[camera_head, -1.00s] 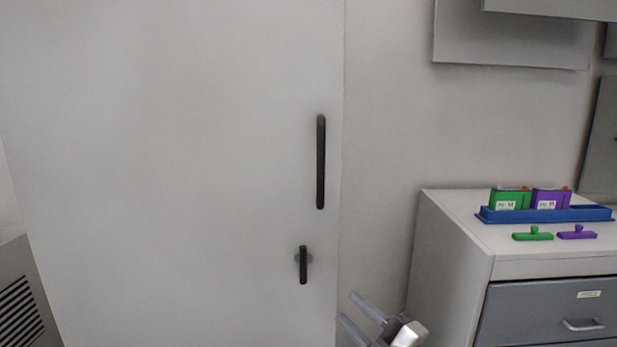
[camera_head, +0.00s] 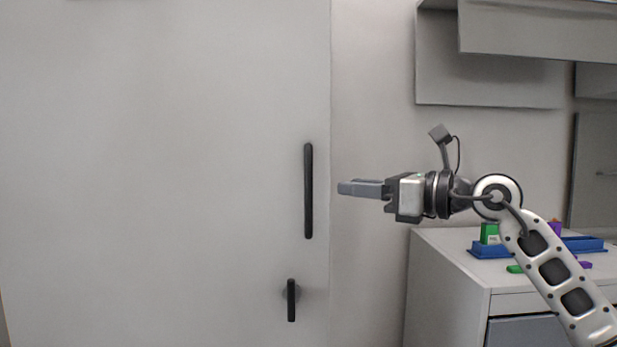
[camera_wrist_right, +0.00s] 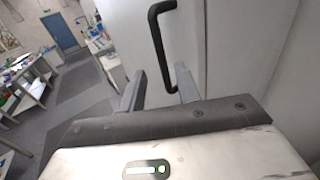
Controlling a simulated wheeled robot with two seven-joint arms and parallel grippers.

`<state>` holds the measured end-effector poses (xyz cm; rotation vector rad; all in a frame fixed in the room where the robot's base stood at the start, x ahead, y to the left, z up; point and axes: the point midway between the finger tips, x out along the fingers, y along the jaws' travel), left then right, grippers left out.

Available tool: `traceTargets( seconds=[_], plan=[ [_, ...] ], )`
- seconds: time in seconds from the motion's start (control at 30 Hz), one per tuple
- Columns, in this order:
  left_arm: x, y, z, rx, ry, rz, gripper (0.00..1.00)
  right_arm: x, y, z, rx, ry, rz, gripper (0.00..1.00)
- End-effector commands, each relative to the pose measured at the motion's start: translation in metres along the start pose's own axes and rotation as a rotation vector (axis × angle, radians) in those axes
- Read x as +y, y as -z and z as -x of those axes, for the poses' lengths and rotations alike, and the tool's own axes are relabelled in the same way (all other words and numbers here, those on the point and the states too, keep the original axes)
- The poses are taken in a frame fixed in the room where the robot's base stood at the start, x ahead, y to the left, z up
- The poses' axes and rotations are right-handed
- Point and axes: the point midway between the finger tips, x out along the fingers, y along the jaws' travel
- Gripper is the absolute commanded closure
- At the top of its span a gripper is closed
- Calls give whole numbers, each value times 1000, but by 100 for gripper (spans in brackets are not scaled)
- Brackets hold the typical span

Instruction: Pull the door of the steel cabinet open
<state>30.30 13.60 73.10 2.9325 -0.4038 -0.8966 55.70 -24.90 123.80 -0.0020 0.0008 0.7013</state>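The steel cabinet's closed, light grey door (camera_head: 170,180) fills the left half of the head view. A long black vertical bar handle (camera_head: 308,190) sits near its right edge. A shorter black lever (camera_head: 291,300) is below it, hanging vertically. My right gripper (camera_head: 342,188) points left at the long handle's height, to the right of it, with a visible gap in the picture. In the right wrist view, the right gripper (camera_wrist_right: 161,70) has its fingers apart with nothing held. The handle (camera_wrist_right: 158,45) shows beyond them, its lower end by the right finger. My left gripper is out of view.
A white drawer cabinet (camera_head: 440,285) stands to the right, behind my right arm, with a blue tray (camera_head: 585,244) and a green box (camera_head: 489,233) on top. A grey wall unit (camera_head: 540,30) overhangs above. The wrist view shows open floor (camera_wrist_right: 75,95) at left.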

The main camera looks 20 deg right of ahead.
Motion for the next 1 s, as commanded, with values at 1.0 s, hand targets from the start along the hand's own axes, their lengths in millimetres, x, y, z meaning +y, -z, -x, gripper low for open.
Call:
traceTargets(
  seconds=[1.0],
  plan=[
    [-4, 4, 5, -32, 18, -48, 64, 0, 0, -100, -1, 0, -1, 92]
  ],
)
